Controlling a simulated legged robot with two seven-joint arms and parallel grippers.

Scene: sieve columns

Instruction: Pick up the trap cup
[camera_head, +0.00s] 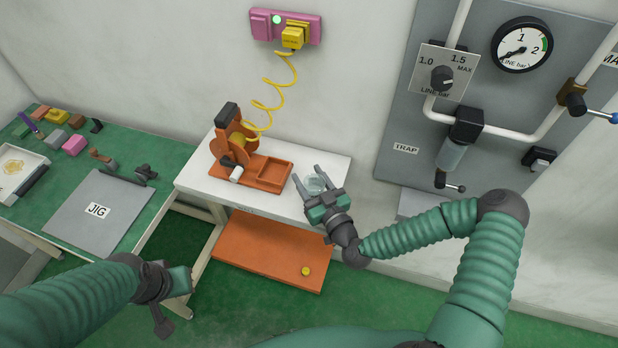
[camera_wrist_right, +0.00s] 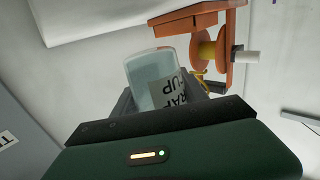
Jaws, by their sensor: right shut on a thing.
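The trap cup (camera_head: 315,183) is a clear, pale cup with a label reading "CUP" in the right wrist view (camera_wrist_right: 150,72). My right gripper (camera_head: 309,179) is shut on it, with one finger on each side of the cup. The cup is over the right end of the white table; I cannot tell whether its base touches the top. The lower part of the cup is hidden by the gripper in the right wrist view. My left gripper (camera_head: 172,305) hangs at the lower left, away from the cup, and its jaw opening is unclear.
An orange device with a tray (camera_head: 268,174) stands on the white table (camera_head: 205,165), left of the cup. A yellow coiled cord joins it to a pink wall box (camera_head: 262,23). A grey wall panel (camera_head: 400,125) with pipes and a gauge is at the right.

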